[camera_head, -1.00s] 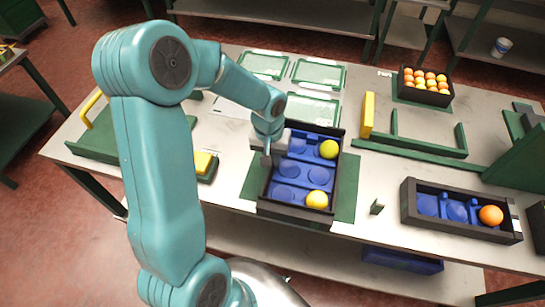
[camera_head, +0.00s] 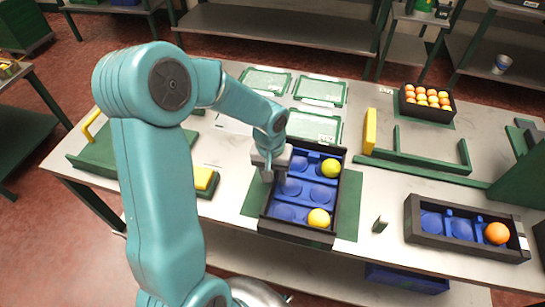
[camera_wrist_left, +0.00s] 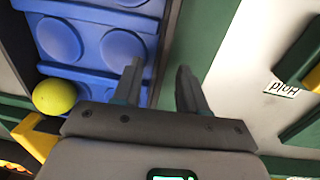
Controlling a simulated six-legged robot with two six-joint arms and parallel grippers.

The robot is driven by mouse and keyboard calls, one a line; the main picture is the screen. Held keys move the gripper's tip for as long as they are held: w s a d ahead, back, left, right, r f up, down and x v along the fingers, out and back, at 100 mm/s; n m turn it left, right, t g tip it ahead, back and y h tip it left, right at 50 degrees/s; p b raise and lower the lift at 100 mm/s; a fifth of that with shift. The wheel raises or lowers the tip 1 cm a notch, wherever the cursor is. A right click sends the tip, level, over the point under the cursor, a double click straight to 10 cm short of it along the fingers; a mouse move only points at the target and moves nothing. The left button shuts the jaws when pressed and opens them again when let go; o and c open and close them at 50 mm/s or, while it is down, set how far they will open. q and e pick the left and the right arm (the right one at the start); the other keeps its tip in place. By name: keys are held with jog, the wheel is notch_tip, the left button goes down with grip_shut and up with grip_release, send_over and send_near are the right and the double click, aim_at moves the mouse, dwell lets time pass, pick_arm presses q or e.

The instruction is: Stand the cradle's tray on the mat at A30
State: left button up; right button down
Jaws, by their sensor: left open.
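A dark tray (camera_head: 338,215) with blue cups stands on a green mat (camera_head: 348,205) in mid-table, holding a yellow-green fruit (camera_head: 331,168) and a yellow fruit (camera_head: 318,218). My left gripper (camera_head: 268,174) is at its left wall, open. In the left wrist view the gripper's fingers (camera_wrist_left: 160,85) lie either side of the dark wall (camera_wrist_left: 172,45), one over the blue cups and one over the green mat; contact is unclear. Another dark tray (camera_head: 410,225) at front right holds one orange (camera_head: 497,233). The label A30 is not readable. My right gripper is out of view.
Pale green-edged mats (camera_head: 320,90) lie empty at the back. A dark crate (camera_head: 428,110) of several oranges stands back right. A green frame (camera_head: 430,168) with a yellow block (camera_head: 369,131) is right of the middle tray. A yellow-topped block (camera_head: 204,180) is at left.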

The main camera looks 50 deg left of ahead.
pick_arm(q)
notch_tip(320, 180, up, 15)
jog(key=shift+s+a+r, duration=0.2)
jog(key=shift+s+a, duration=0.1)
jog(key=shift+a, duration=0.15)
jog(key=shift+r+p, duration=0.1)
jog(key=shift+p, duration=0.3)
